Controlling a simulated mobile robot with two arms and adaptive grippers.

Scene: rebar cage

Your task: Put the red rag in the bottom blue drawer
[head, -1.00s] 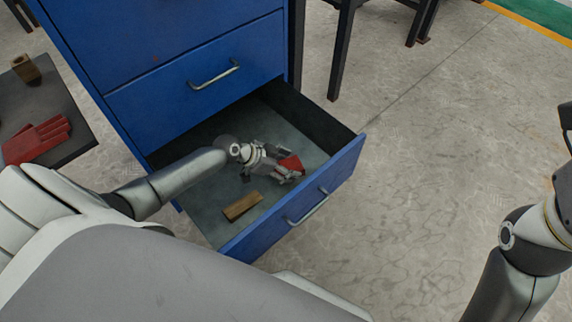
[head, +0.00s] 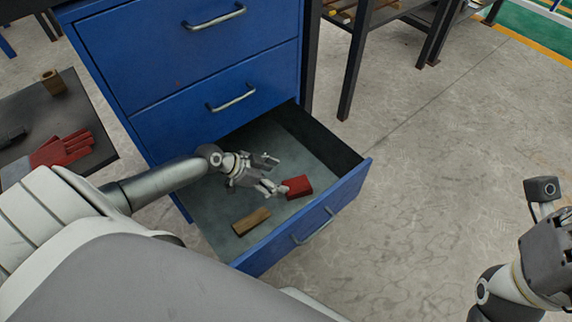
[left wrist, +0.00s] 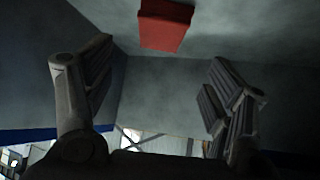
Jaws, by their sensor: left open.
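The red rag (head: 297,187) lies folded, like a small block, on the floor of the open bottom blue drawer (head: 340,194). It also shows in the left wrist view (left wrist: 165,25), beyond my spread fingers. My left gripper (head: 268,174) is open and empty inside the drawer, just left of the rag and apart from it. In the left wrist view the left gripper (left wrist: 158,85) has its two fingers wide apart. At the right edge of the head view part of my right arm shows; its fingers are out of the picture.
A wooden block (head: 251,221) lies in the drawer near its front. The upper drawers (head: 225,105) are shut. A dark table (head: 95,112) at left holds red gloves (head: 66,149) and a small brown block (head: 53,82). The floor to the right is clear.

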